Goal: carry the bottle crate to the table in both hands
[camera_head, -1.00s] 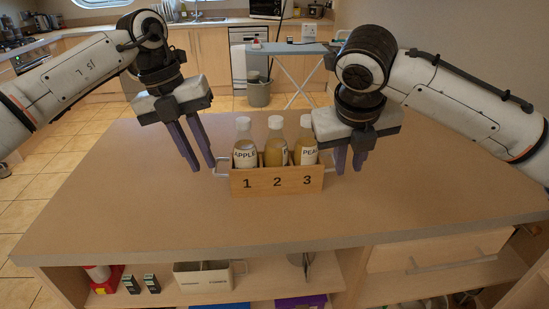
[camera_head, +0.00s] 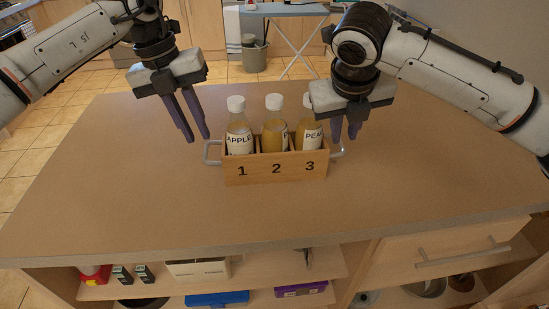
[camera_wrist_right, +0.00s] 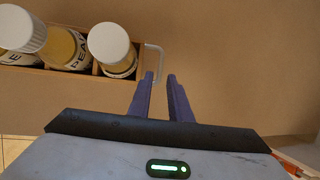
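The bottle crate (camera_head: 256,174) is a wooden box marked 1, 2, 3, standing on the table with a grey handle at each end. It holds three white-capped bottles; the left one (camera_head: 239,140) reads APPLE and the right one PEAR. My left gripper (camera_head: 197,138) is open, just left of and above the left handle (camera_head: 210,153). My right gripper (camera_head: 345,138) is open above the right handle (camera_head: 339,150). In the right wrist view the right handle (camera_wrist_right: 158,55) lies by my finger tips (camera_wrist_right: 160,76), partly hidden by the near finger; contact cannot be told.
The brown table top (camera_head: 120,200) is clear around the crate. Shelves below hold a white box (camera_head: 198,270), a blue item (camera_head: 217,299) and a purple item (camera_head: 301,290). A drawer (camera_head: 455,255) is at right. Behind stand an ironing board (camera_head: 280,10) and a bin (camera_head: 254,57).

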